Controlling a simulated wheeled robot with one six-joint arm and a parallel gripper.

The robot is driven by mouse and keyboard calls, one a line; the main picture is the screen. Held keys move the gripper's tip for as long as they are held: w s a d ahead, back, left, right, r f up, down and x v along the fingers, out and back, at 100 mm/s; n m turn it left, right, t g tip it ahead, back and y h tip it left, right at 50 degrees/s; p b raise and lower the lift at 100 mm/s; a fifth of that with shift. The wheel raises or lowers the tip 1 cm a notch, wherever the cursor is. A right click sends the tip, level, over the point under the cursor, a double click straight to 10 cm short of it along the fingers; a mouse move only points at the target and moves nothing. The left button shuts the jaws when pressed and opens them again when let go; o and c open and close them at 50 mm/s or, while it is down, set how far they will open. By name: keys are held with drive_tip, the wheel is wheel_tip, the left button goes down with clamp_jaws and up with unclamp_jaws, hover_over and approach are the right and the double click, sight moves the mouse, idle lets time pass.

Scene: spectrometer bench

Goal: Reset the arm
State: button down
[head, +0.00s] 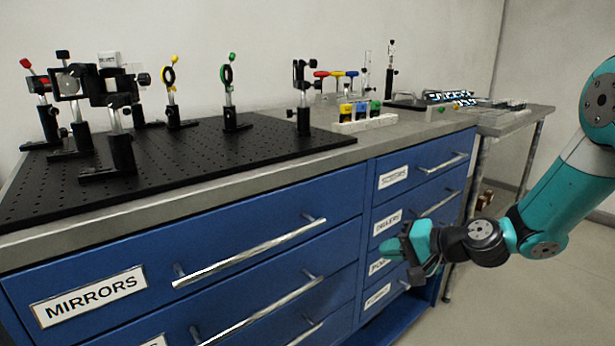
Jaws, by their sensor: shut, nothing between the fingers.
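My arm comes in from the right edge of the head view, in teal and dark grey. My gripper (396,250) is at its end, low in front of the right-hand column of blue drawers. The gripper is shut and holds nothing. It hangs below the bench top and partly covers the lower drawer labels behind it. I cannot tell how far it stands from the drawer fronts.
A black breadboard (215,150) with several optics mounts lies on the bench. The blue drawer labelled MIRRORS (150,262) and the others look shut; their metal handles stick out. A white rack (365,123) with coloured items stands at the bench's right. Floor shows at lower right.

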drive_tip(key=s+a+r+n+g+h, duration=0.1)
drive_tip(key=s+a+r+n+g, duration=0.25)
drive_tip(key=s, duration=0.35)
drive_tip(key=s+a+r+n+g, duration=0.2)
drive_tip(key=s+a+r+n, duration=0.2)
drive_tip(key=s, duration=0.2)
drive_tip(key=s+d+r+n+g+h, duration=0.25)
drive_tip(key=s+n+h, duration=0.25)
drive_tip(key=s, duration=1.3)
wheel_tip(320, 180, up, 25)
drive_tip(key=p, duration=2.3)
drive_tip(key=shift+d+f+p, duration=0.2)
drive_tip(key=shift+d+p, duration=0.15)
drive_tip(key=shift+p, duration=0.05)
